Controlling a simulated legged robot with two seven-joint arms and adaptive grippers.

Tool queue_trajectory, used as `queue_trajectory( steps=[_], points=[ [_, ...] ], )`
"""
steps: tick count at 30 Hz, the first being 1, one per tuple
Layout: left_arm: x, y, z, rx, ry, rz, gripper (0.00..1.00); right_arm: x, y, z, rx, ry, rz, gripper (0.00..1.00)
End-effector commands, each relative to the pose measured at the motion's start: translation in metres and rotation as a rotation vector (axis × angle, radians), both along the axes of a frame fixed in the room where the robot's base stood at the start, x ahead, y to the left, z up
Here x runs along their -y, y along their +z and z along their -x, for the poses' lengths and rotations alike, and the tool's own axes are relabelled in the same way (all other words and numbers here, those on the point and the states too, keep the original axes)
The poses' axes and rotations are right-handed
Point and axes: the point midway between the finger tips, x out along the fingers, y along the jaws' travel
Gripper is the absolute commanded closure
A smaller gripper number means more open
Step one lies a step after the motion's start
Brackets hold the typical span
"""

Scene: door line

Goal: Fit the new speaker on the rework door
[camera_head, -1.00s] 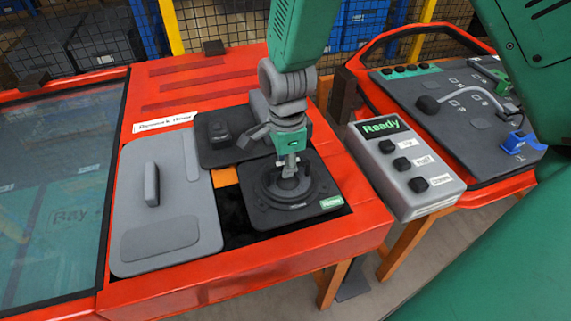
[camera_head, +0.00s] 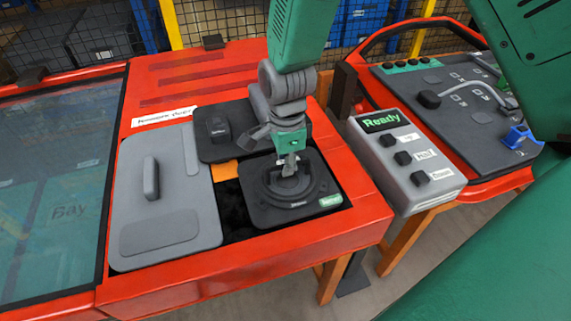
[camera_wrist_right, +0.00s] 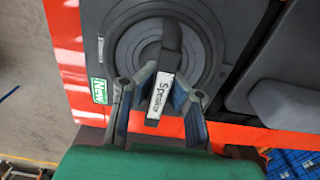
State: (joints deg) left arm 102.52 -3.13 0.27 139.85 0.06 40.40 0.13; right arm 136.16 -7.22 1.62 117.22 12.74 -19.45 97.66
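The new speaker (camera_head: 262,205) is a dark square plate with a round cone and a green "New" tag. It lies in an opening of the red door on the left, which carries a white label (camera_head: 165,117) that is hard to read. My right gripper (camera_head: 289,168) is above the speaker, pointing down. In the right wrist view, the fingers of the right gripper (camera_wrist_right: 160,100) stand apart on both sides of the speaker's raised grip (camera_wrist_right: 171,38), with gaps showing. A white "Speaker" tag (camera_wrist_right: 160,95) shows between them. My left gripper is not in view.
A grey cover with a handle (camera_head: 180,225) lies left of the speaker, and a dark part (camera_head: 235,145) behind it. A button box reading "Ready" (camera_head: 405,160) stands to the right. Beyond it is a second red-framed panel (camera_head: 470,130) with a cable and a blue clip.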

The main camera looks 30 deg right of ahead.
Motion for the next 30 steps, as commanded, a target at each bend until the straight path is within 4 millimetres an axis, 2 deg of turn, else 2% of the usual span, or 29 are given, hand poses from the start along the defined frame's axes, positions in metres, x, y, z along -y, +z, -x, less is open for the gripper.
queue_trajectory(
  steps=[30],
  points=[
    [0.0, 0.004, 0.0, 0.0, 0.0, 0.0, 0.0, 0.0001, -0.005, -0.0006, 0.002, 0.0, 0.0, 1.0]
  ],
)
